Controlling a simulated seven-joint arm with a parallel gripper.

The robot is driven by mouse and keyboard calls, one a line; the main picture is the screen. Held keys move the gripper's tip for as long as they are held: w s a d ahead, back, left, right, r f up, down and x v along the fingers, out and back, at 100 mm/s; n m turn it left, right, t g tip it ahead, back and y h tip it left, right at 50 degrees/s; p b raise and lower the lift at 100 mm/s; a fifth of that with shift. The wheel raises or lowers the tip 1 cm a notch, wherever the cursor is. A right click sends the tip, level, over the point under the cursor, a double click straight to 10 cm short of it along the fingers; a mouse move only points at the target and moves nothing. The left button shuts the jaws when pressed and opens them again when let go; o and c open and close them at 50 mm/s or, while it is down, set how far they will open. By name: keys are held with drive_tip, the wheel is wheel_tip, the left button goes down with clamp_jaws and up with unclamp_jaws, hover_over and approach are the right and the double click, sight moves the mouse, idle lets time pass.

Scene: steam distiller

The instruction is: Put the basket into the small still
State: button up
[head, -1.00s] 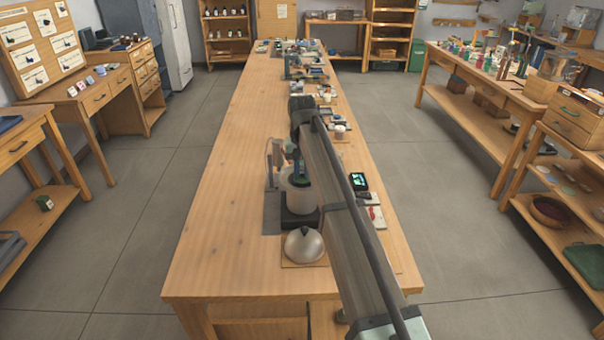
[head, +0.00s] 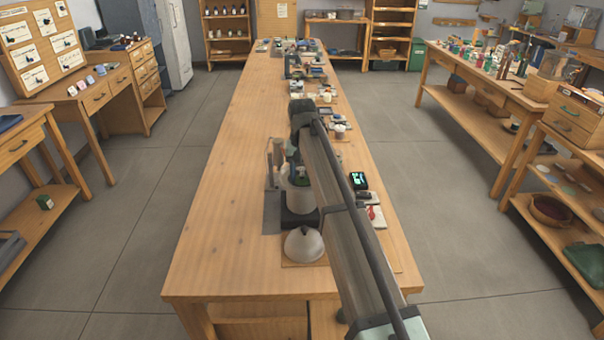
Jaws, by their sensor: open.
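The small still's pale pot (head: 298,200) stands upright on a dark base (head: 300,220) near the front of the long bench. A little green and dark material (head: 299,173) shows at its mouth; this may be the basket with its contents, but it is too small and partly hidden to be sure. My gripper (head: 292,151) is open just above the pot's mouth, partly hidden behind my arm. A gap between gripper and pot is hard to judge. A silvery domed lid (head: 303,244) sits on a wooden board in front of the still.
An upright clear piece (head: 272,165) stands at the pot's left. A small device with a lit green screen (head: 358,181) lies right of my arm. Several small items line the bench behind. The bench's left side (head: 215,230) is clear.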

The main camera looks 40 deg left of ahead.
sight(302, 172)
wheel_tip(302, 172, up, 12)
drive_tip(key=shift+r, duration=0.15)
idle(0.4)
idle(0.3)
